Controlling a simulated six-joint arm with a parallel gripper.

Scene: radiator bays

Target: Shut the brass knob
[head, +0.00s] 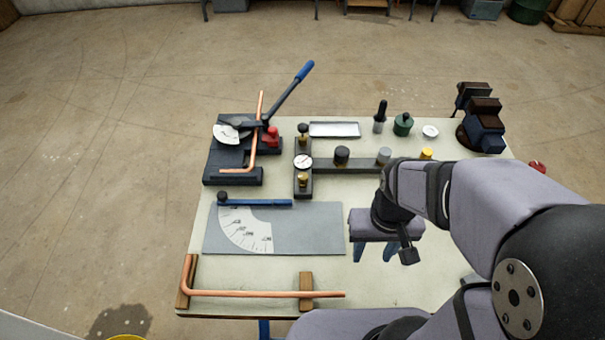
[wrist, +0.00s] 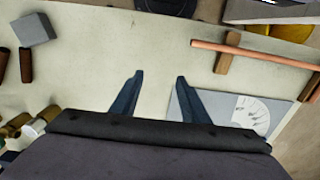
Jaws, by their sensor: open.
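The brass knob (head: 303,181) stands upright at the near end of a dark manifold bar (head: 303,194), just below the round white gauge (head: 303,161) in the head view. I cannot tell from its look whether it is open or shut. I cannot make it out in the wrist view. My gripper (head: 374,253) is open and empty, with its blue fingers pointing down over the bare table. It is to the right of the knob and nearer the front, apart from it. The fingers also show spread in the wrist view (wrist: 160,78).
A dark knob (head: 342,153), a grey knob (head: 384,154) and a yellow cap (head: 426,153) are along the manifold's right arm. A pipe bender (head: 240,155) stands back left. A protractor plate (head: 300,230) and a copper pipe (head: 255,294) are at front left. A vise (head: 486,135) stands back right.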

